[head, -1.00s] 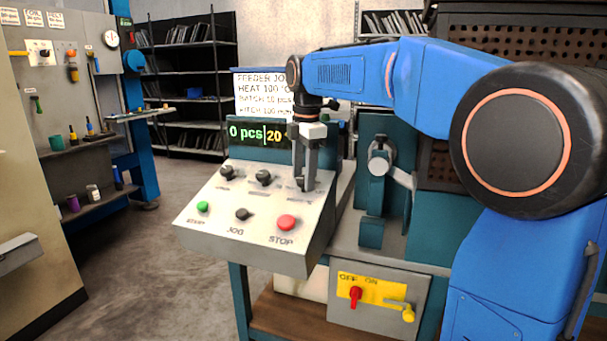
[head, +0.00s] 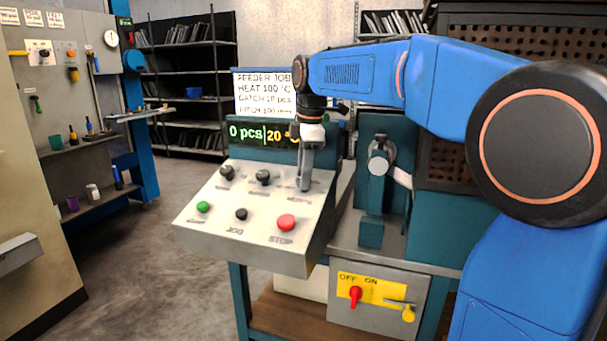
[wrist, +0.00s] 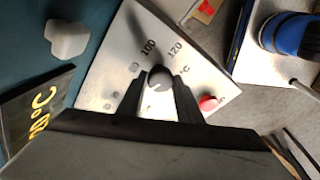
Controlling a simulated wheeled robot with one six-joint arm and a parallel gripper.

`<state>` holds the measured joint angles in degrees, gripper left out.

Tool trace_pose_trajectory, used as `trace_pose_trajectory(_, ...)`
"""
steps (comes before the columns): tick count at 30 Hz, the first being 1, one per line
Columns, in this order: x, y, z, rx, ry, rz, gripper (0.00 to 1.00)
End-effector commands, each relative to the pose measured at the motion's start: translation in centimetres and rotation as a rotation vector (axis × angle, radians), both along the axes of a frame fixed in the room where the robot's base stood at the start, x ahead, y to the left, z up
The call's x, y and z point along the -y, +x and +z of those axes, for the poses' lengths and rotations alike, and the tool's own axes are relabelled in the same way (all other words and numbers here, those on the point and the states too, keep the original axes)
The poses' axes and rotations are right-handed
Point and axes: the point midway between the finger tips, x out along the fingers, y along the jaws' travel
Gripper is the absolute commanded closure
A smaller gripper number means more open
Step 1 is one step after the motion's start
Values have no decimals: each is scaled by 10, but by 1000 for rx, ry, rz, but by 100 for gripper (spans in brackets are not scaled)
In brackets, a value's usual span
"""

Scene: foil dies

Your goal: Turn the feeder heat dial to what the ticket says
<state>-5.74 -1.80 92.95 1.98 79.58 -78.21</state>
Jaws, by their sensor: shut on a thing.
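The feeder heat dial (wrist: 159,78) is a small round knob on the sloped pale panel (head: 262,238), at the right of the row of knobs. In the wrist view its scale shows 100 and 120 with °C; lower marks are blurred. I cannot tell where its pointer stands. My gripper (head: 304,187) points down onto the panel, shut on the dial, with a finger on each side in the wrist view (wrist: 160,88). The ticket (head: 263,93) behind the panel reads HEAT 100 °C. The display (head: 258,133) shows 0 pcs and 20, its right end hidden by my gripper.
Two dark knobs (head: 263,177) sit left of the dial. A green START button (head: 203,207), a black JOG knob (head: 241,214) and a red STOP button (head: 286,222) lie below. A teal press (head: 372,233) with a lever stands to the right.

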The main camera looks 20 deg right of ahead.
Motion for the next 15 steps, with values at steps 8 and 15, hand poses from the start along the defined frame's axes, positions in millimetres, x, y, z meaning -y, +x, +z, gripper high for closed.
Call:
trace_pose_trajectory(8,1,-2,0,48,66,-249,90)
trace_pose_trajectory(15,1,-4,0,89,123,-467,90)
